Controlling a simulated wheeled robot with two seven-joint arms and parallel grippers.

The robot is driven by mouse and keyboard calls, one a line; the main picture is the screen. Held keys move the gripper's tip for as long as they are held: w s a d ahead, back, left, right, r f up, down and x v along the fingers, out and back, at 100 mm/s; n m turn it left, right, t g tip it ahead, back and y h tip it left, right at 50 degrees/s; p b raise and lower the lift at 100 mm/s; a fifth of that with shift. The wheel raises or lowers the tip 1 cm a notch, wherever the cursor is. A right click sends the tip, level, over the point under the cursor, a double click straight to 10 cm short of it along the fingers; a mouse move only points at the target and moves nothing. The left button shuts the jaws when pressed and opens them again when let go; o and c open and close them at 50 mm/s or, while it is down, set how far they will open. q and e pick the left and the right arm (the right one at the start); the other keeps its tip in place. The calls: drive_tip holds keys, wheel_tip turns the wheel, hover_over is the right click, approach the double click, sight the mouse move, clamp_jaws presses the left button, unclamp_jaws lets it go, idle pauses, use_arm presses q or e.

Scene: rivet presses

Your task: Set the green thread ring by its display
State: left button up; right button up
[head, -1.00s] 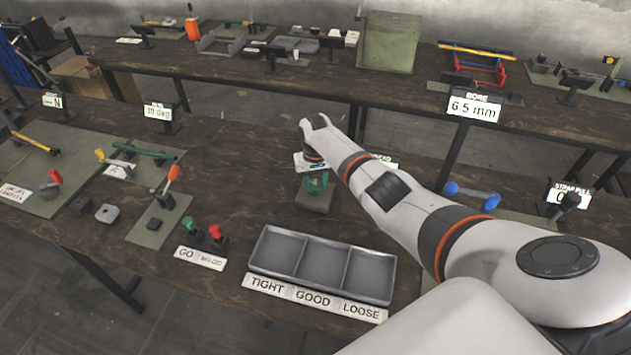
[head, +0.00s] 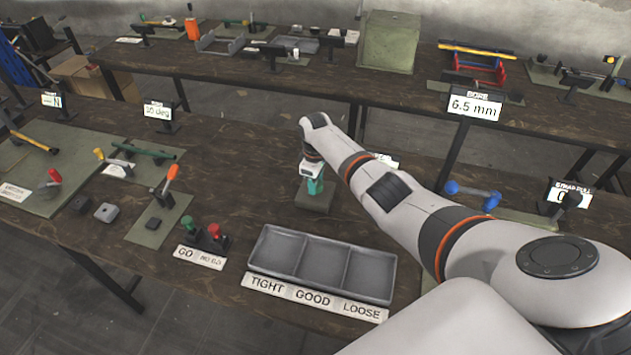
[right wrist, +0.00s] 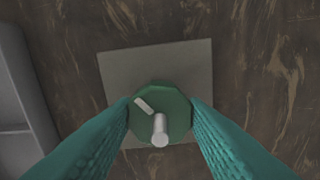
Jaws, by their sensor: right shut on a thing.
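The green thread ring (right wrist: 178,101) shows in the right wrist view as a faceted green disc with a white mark. A pale metal pin (right wrist: 160,130) stands up at its middle. It is over a square grey-green plate (right wrist: 120,62) on the bench. My right gripper (right wrist: 160,108) has its teal fingers closed on the ring's two sides. In the head view my right gripper (head: 314,186) points down at the plate (head: 314,202), and the ring is hidden by the fingers. A small white display (head: 386,161) is mostly hidden behind my right arm. My left gripper is out of view.
A grey tray (head: 281,232) marked TIGHT, GOOD and LOOSE lies in front of the plate. Green and red gauges (head: 213,236) stand left of the tray. A blue handle tool (head: 472,195) lies right of my arm. Bare wood lies left of the plate.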

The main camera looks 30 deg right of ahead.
drive_tip(key=n, duration=0.5)
drive_tip(key=shift+b, duration=0.4)
drive_tip(key=n, duration=0.5)
drive_tip(key=shift+b, duration=0.35)
drive_tip(key=shift+n, duration=0.3)
drive_tip(key=o, duration=1)
drive_tip(key=shift+c, duration=0.2)
wheel_tip(320, 180, up, 12)
drive_tip(key=b, duration=0.1)
